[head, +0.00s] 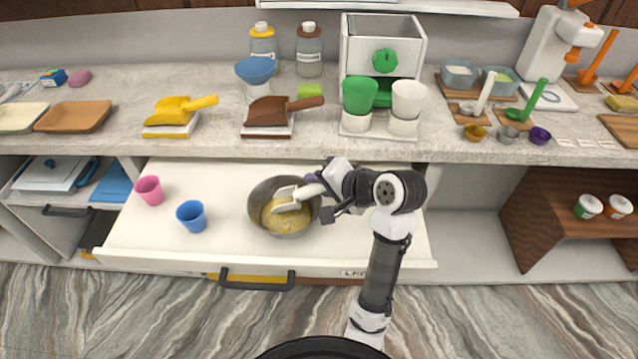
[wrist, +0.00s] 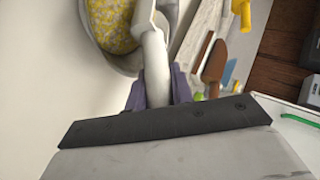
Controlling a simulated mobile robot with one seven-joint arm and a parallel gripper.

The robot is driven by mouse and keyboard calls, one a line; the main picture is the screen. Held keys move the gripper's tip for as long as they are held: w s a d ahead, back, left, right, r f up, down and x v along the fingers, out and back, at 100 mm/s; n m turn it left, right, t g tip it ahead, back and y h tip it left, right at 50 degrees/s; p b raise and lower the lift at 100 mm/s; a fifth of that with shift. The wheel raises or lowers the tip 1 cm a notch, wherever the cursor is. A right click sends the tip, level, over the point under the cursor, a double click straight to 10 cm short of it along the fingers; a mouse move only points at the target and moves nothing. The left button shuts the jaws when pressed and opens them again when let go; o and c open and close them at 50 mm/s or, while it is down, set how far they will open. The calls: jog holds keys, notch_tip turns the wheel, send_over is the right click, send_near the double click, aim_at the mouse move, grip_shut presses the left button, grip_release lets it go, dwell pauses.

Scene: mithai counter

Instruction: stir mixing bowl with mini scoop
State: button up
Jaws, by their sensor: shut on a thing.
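The mixing bowl (head: 257,207) is a metal bowl standing in the open white drawer, with yellow grainy stuff inside. It also shows at the top of the wrist view (wrist: 128,62). My gripper (head: 316,184) is at the right of the bowl, shut on the handle of a white scoop (head: 287,201), which I take to be the mini scoop. The scoop's head is inside the bowl, over or in the yellow stuff; I cannot tell how deep. In the wrist view the scoop's handle (wrist: 155,68) runs up from between the purple fingertips.
A pink cup (head: 150,190) and a blue cup (head: 191,216) stand left of the bowl in the drawer (head: 140,230). The counter above holds a yellow scoop (head: 178,110), a brown scoop (head: 272,111) and a white dispenser (head: 383,50). The drawer's front left is clear.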

jog(key=d+r+m+y+p, duration=0.1)
jog(key=d+r+t+y+p, duration=0.1)
jog(key=r+y, duration=0.1)
jog(key=shift+m+y, duration=0.3)
jog(key=shift+m, duration=0.1)
